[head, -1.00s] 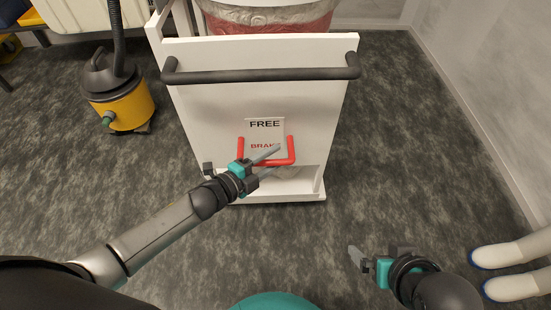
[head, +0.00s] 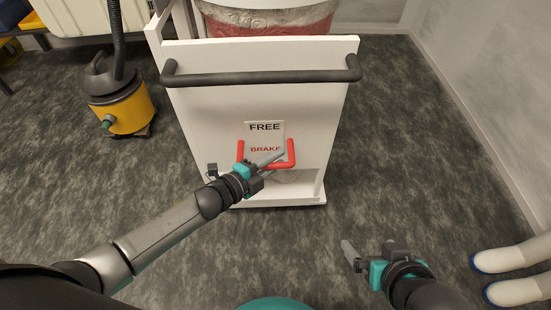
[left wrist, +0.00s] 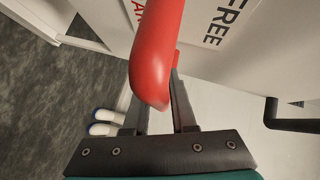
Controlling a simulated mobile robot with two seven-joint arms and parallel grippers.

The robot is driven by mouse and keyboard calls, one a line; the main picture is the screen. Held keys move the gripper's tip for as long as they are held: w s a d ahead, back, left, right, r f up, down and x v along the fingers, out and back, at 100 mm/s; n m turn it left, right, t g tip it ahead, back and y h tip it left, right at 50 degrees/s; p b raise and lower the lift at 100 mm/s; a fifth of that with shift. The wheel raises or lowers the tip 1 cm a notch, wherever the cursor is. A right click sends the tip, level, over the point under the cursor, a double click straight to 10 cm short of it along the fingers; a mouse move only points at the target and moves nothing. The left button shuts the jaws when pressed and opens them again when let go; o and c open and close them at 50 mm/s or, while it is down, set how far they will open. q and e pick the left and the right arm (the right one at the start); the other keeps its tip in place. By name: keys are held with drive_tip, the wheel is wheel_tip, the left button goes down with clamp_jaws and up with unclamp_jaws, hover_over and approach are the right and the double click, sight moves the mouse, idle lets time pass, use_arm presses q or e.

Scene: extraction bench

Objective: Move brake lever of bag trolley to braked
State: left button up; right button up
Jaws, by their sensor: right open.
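The brake lever (head: 280,166) is a red U-shaped bar on the white back panel of the bag trolley (head: 200,110). Its lower bar sits just below the word BRAKE on the label (head: 265,138), with FREE printed above. My left gripper (head: 276,161) is at this lower bar, its fingers close together with the bar between them. In the left wrist view the red lever (left wrist: 152,60) covers the fingertips of the left gripper (left wrist: 160,105), so the contact is partly hidden. My right gripper (head: 366,252) is open and empty above the floor, away from the trolley.
A dark handle bar (head: 262,77) crosses the top of the trolley panel. A yellow vacuum cleaner (head: 125,108) stands on the left. White shoe-like objects (head: 510,256) lie at the lower right near the wall. The carpet right of the trolley is clear.

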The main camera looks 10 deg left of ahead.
use_arm(q)
drive_tip(key=shift+w+r, duration=0.1)
drive_tip(key=shift+r, duration=0.05)
clamp_jaws()
drive_tip(key=shift+w+r, duration=0.1)
drive_tip(key=shift+r, duration=0.05)
idle(0.6)
drive_tip(key=shift+a, duration=0.1)
use_arm(e)
drive_tip(key=shift+d, duration=0.1)
